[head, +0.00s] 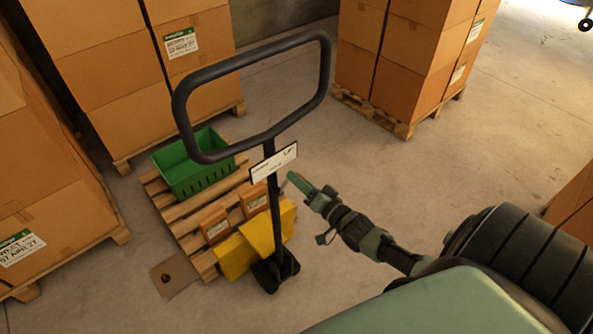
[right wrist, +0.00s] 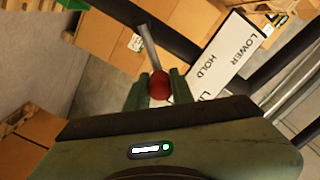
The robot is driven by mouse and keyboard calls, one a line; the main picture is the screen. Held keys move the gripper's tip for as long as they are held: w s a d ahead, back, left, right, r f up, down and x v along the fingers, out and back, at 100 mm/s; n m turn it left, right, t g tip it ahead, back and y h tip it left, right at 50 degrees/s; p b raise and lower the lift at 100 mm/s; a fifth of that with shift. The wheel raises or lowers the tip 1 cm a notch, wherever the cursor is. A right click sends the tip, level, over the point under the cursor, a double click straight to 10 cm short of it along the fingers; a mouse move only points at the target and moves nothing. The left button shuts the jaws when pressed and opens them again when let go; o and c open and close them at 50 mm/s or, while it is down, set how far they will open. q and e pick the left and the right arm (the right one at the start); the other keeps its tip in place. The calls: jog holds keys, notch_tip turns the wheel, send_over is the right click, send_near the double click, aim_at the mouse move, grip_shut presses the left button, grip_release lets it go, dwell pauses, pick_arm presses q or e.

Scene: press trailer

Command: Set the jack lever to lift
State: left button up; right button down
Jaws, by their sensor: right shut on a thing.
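The pallet jack has a black loop handle (head: 178,110) on an upright post, over a yellow body (head: 236,257). A white label plate (head: 274,163) is fixed across the post. In the right wrist view the label (right wrist: 222,62) reads LOWER, HOLD and a third word starting with L, partly hidden by my gripper. The jack lever is a grey rod with a red knob (right wrist: 160,84). My right gripper (head: 298,184) is shut on this knob, beside the label. The exact lever setting is hard to tell. My left gripper is not in view.
The jack's forks are at a wooden pallet (head: 178,218) bearing a green crate (head: 193,178) and small orange-brown boxes (head: 214,224). Stacks of cartons on pallets stand at left, behind (head: 120,90) and back right (head: 405,75). The concrete floor to the right is clear.

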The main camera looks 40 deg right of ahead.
jog(key=shift+f, duration=0.1)
dwell(0.4)
jog(key=c, duration=1.2)
grip_release()
jog(key=shift+d, duration=0.1)
jog(key=shift+s, duration=0.1)
jog(key=s, duration=0.7)
jog(key=shift+s+d+b, duration=0.3)
jog(key=shift+s+b, duration=0.05)
jog(key=shift+b, duration=0.1)
